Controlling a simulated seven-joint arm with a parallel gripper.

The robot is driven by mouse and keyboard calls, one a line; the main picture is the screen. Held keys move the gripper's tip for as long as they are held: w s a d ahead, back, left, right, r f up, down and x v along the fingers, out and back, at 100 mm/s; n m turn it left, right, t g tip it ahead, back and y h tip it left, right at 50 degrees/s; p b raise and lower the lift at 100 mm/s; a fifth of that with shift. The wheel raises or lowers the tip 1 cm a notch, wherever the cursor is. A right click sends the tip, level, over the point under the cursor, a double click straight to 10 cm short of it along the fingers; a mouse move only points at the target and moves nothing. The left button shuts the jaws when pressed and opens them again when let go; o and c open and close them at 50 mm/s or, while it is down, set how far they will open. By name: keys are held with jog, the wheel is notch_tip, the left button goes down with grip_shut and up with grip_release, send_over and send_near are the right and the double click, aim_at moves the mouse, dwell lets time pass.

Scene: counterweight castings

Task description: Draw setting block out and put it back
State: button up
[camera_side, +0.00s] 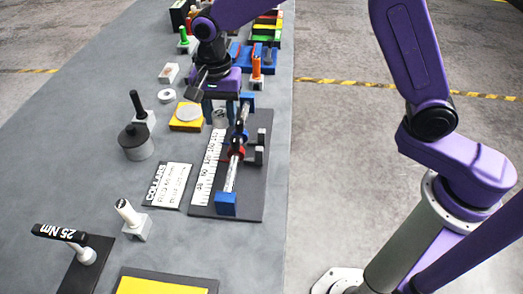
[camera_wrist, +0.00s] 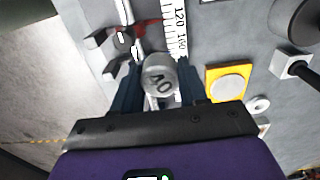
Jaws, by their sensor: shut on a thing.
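A grey round block marked 40 (camera_wrist: 160,74), which I take for the setting block, sits between the dark blue fingers of my gripper (camera_wrist: 158,84) in the wrist view. My gripper (camera_side: 219,108) is shut on it. In the side view the block (camera_side: 220,118) is partly hidden by the fingers, beside the far part of a rod fixture. The fixture has a dark base plate (camera_side: 248,200), a bright rod (camera_side: 231,175) between blue end blocks, a red collar (camera_side: 237,152) and a white scale (camera_side: 207,165). I cannot tell whether the block touches the plate.
A white card headed COLLARS (camera_side: 172,185) lies left of the fixture. A yellow pad with a pale disc (camera_side: 187,115), a dark-topped cylinder (camera_side: 137,143) and a black-handled block (camera_side: 141,112) stand left. A 25 Nm tool (camera_side: 62,234) is at the front left. Bare grey table lies between.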

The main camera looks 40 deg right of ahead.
send_over(186, 148)
jog(key=shift+s, duration=0.1)
dwell(1.6)
dwell(0.3)
jog(key=shift+f, duration=4.7)
jog(key=shift+f, duration=0.35)
jog(key=o, duration=1)
jog(key=shift+c, duration=0.2)
notch_tip(186, 148, up, 8)
